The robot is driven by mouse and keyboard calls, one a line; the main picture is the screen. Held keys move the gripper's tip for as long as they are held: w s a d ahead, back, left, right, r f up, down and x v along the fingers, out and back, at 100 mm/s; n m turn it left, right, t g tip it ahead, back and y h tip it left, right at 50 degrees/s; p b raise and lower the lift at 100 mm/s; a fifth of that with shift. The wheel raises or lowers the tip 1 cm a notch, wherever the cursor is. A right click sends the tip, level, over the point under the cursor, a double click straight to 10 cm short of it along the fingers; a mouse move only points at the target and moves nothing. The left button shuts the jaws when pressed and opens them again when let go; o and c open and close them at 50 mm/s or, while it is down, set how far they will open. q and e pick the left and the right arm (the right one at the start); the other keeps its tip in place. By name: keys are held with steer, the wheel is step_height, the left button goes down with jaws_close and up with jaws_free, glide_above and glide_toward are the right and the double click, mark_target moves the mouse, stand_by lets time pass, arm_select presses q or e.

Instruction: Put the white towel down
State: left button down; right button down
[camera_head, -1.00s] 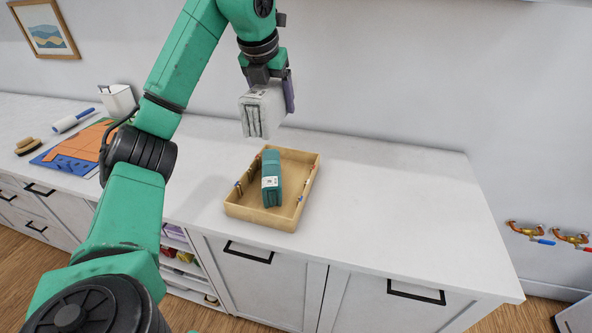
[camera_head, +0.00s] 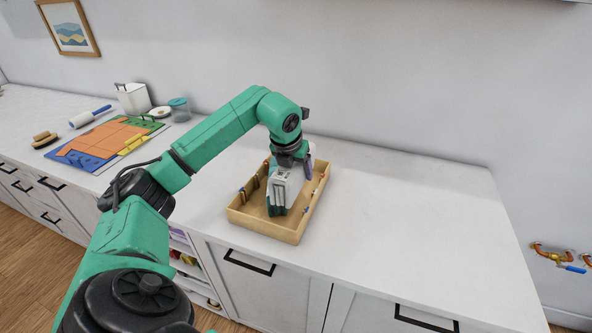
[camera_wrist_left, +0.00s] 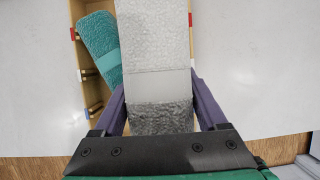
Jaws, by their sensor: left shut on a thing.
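My left gripper (camera_head: 291,160) is over the wooden tray (camera_head: 262,226), pointing down. It is shut on the white towel (camera_head: 281,189), a folded block, with one purple finger on each side. In the left wrist view the white towel (camera_wrist_left: 155,50) fills the middle between the fingers of the gripper (camera_wrist_left: 160,98). A teal towel (camera_wrist_left: 98,45) with a pale band lies in the tray, beside the white one. In the head view the white towel hides most of the teal towel (camera_head: 272,209). I cannot tell whether the white towel touches the tray floor. My right gripper is not in view.
The tray stands on a white counter (camera_head: 420,225), clear to its right. Small coloured clips (camera_head: 321,177) sit on the tray walls. At the left are a coloured mat (camera_head: 105,140), a lint roller (camera_head: 90,117), a brush (camera_head: 45,139) and a white bin (camera_head: 133,98).

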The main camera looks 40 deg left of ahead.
arm_select(q)
steer(key=shift+f, duration=0.35)
jaws_free()
steer(key=shift+r, duration=0.6)
steer(key=b+v, duration=0.1)
steer(key=v, duration=1)
steer(key=shift+s+d+r, duration=0.1)
steer(key=shift+s+d, duration=0.05)
steer(key=shift+s, duration=0.1)
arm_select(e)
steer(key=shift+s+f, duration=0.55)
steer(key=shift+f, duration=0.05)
